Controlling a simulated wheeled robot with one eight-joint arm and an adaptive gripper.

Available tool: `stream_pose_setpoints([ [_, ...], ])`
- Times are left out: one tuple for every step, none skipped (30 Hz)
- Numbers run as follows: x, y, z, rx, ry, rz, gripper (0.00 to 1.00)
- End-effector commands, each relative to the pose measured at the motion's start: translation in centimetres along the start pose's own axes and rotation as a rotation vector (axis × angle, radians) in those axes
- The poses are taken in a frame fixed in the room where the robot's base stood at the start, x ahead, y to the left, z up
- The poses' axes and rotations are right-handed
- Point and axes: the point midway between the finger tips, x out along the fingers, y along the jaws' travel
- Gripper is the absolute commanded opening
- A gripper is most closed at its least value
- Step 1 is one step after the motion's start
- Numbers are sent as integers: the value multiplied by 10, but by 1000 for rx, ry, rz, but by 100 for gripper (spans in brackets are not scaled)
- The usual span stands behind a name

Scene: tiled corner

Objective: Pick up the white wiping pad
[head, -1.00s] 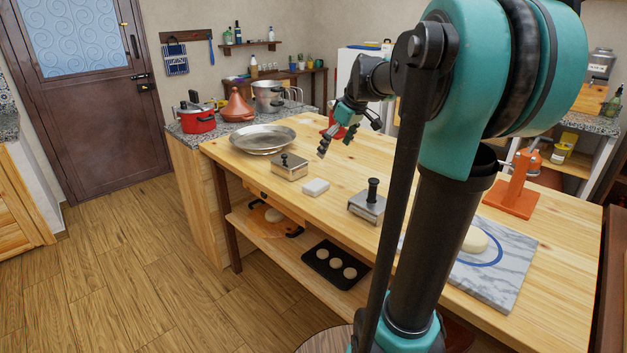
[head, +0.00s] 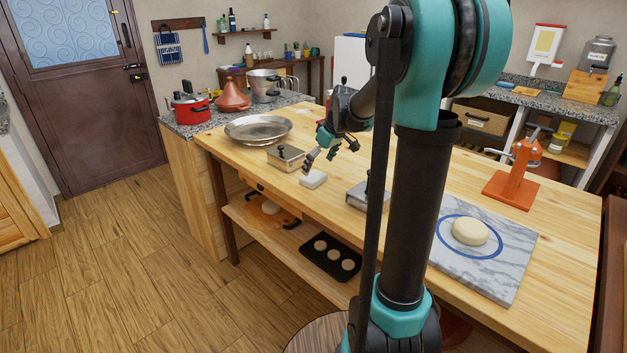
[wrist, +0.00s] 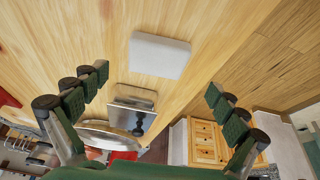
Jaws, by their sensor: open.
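The white wiping pad (head: 313,179) lies flat on the wooden table near its front edge. In the wrist view the pad (wrist: 159,55) shows whole, ahead of and between the spread fingers. My gripper (head: 331,160) is open and empty, just above and beside the pad in the head view. In the wrist view my gripper (wrist: 157,82) has its two green fingers wide apart. I see no contact with the pad.
A metal box with a black knob (head: 286,157) stands left of the pad, and a similar box (head: 358,196) stands right of it. A round metal pan (head: 258,128) lies farther left. A marble board (head: 510,255) with dough is at the right.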

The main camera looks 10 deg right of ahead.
Motion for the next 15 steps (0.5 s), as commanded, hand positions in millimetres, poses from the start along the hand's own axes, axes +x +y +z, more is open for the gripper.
stream_pose_setpoints([
  [4,1,0,0,0,0,97],
  [7,1,0,0,0,0,97],
  [12,2,0,0,0,0,97],
  [17,3,1,0,0,0,97],
  [22,3,1,0,0,0,97],
  [28,4,1,0,0,0,97],
  [32,5,1,-1,0,0,97],
  [36,5,1,-1,0,0,97],
  [41,4,1,-1,0,0,97],
  [44,4,1,-2,0,0,97],
  [46,4,1,-2,0,0,97],
  [49,4,1,-2,1,0,97],
  [50,4,1,-1,1,0,97],
  [51,4,1,-1,0,0,97],
  [51,4,1,-1,0,0,97],
])
